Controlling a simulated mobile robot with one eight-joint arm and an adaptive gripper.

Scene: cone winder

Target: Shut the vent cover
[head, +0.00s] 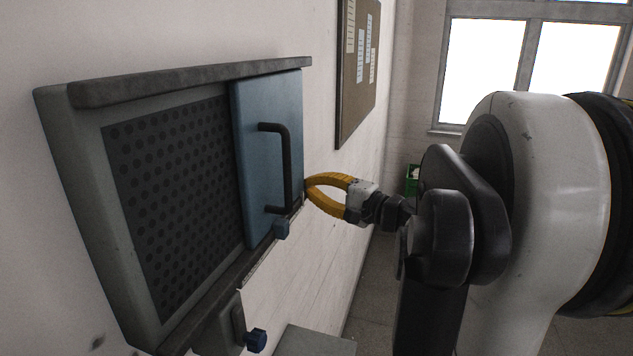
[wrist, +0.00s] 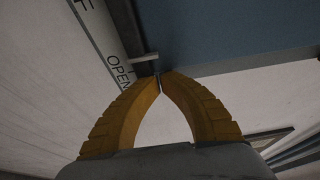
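The vent cover (head: 262,165) is a blue sliding panel with a black bar handle (head: 288,170). It stands at the right end of its grey frame (head: 75,190), leaving the dark perforated grille (head: 180,190) to its left uncovered. My gripper (head: 307,188) has yellow fingers and is at the cover's right edge, to the right of the handle. In the wrist view its fingertips (wrist: 160,77) meet with nothing seen between them, close to the blue cover (wrist: 220,35). I cannot tell whether they touch it. A strip marked "OPEN" (wrist: 118,70) lies beside the tips.
A blue knob (head: 281,229) sits below the cover at the lower rail, and another (head: 256,340) is lower on the wall. A grey box top (head: 310,342) stands below. A notice board (head: 358,70) hangs to the right, with a green crate (head: 412,178) farther back.

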